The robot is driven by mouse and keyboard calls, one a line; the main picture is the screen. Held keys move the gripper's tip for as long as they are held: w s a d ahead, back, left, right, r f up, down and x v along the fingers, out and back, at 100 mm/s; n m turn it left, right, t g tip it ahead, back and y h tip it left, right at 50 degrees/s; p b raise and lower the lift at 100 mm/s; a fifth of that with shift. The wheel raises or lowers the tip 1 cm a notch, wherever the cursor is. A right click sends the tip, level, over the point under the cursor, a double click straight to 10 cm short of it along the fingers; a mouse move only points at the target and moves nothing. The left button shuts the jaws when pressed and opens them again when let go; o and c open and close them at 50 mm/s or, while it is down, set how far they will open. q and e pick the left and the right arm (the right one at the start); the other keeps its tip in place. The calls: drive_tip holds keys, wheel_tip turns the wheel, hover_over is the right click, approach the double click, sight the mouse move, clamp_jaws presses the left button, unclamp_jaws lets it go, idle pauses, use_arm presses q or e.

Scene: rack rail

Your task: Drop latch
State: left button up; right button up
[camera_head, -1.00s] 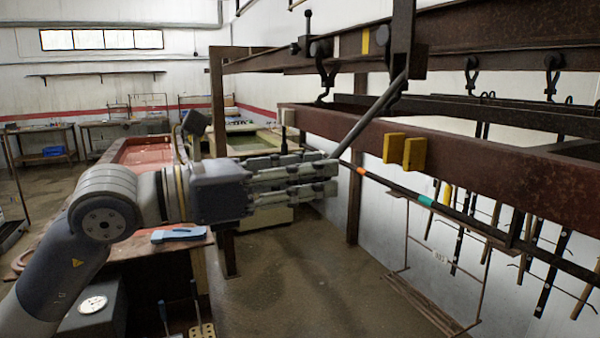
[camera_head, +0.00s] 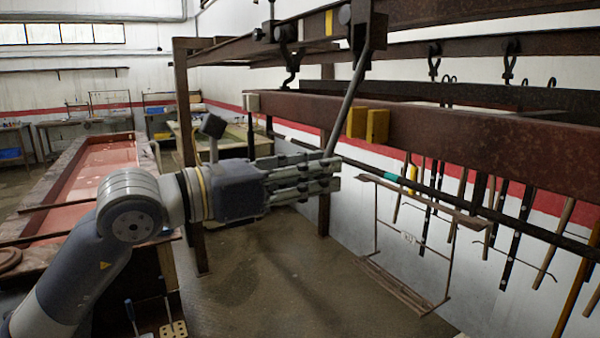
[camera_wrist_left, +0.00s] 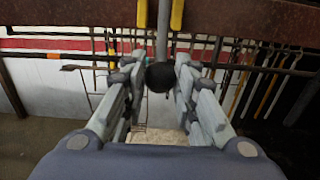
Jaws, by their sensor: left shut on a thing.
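A grey lever rod (camera_head: 347,100) hangs from a dark bracket (camera_head: 367,30) on the upper rusty rail and slants down to the left. It passes in front of the rusty beam. My left gripper (camera_head: 333,178) is at its lower end, with its fingers pointing right. In the left wrist view, a black ball knob (camera_wrist_left: 160,77) at the rod's end sits between the fingertips of the left gripper (camera_wrist_left: 158,80), which is shut on it. The knob is hidden by the fingers in the head view. My right gripper is not in view.
Two yellow blocks (camera_head: 377,126) sit on the rusty beam (camera_head: 470,140) just right of the rod. A wire hanging frame (camera_head: 410,240) and several hanging tools are below the beam. A red-topped bench (camera_head: 100,165) stands left. The floor below the gripper is clear.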

use_arm(q)
drive_tip(key=shift+w+d+f, duration=0.25)
drive_tip(key=shift+d+f, duration=0.05)
drive_tip(key=shift+d, duration=0.1)
drive_tip(key=f+b+x, duration=0.1)
drive_tip(key=x, duration=0.6)
drive_tip(key=shift+w+d, duration=0.2)
drive_tip(key=shift+d, duration=0.05)
drive_tip(key=o, duration=0.8)
drive_tip(key=shift+o, duration=0.8)
